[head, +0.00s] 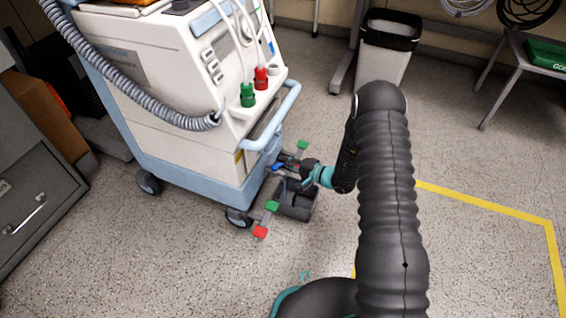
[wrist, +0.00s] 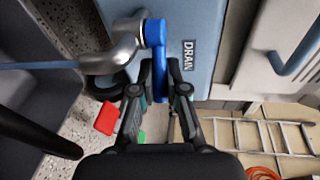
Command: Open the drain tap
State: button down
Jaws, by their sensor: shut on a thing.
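The drain tap shows in the wrist view as a silver metal body (wrist: 115,55) with a blue lever (wrist: 156,38). It is on the light blue side of the machine, left of a "DRAIN" label (wrist: 188,57). The lever lies up and down in this picture, across the line of the tap body. My gripper (wrist: 160,78) is shut on the blue lever, one finger on each side. In the head view my gripper (head: 308,172) is at the low front of the machine, and the blue lever (head: 279,168) shows only small beside it.
The white and blue machine (head: 160,90) stands on casters. A dark open container (head: 296,204) sits on the floor below the tap. A bin (head: 387,50) stands behind.

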jog(key=shift+s+d+m+t+h, duration=0.15)
jog(key=shift+s+m+t+h, duration=0.1)
jog(key=shift+m+t+h, duration=0.45)
jog(key=shift+s+d+m+t+h, duration=0.1)
jog(key=shift+s+m+t+h, duration=0.15)
jog(key=shift+m+t+h, duration=0.45)
jog(key=shift+s+d+m+t+h, duration=0.15)
jog(key=shift+s+m+t+h, duration=0.1)
jog(key=shift+m+t+h, duration=0.45)
jog(key=shift+t, duration=0.3)
jog(key=c, duration=1.2)
grip_release()
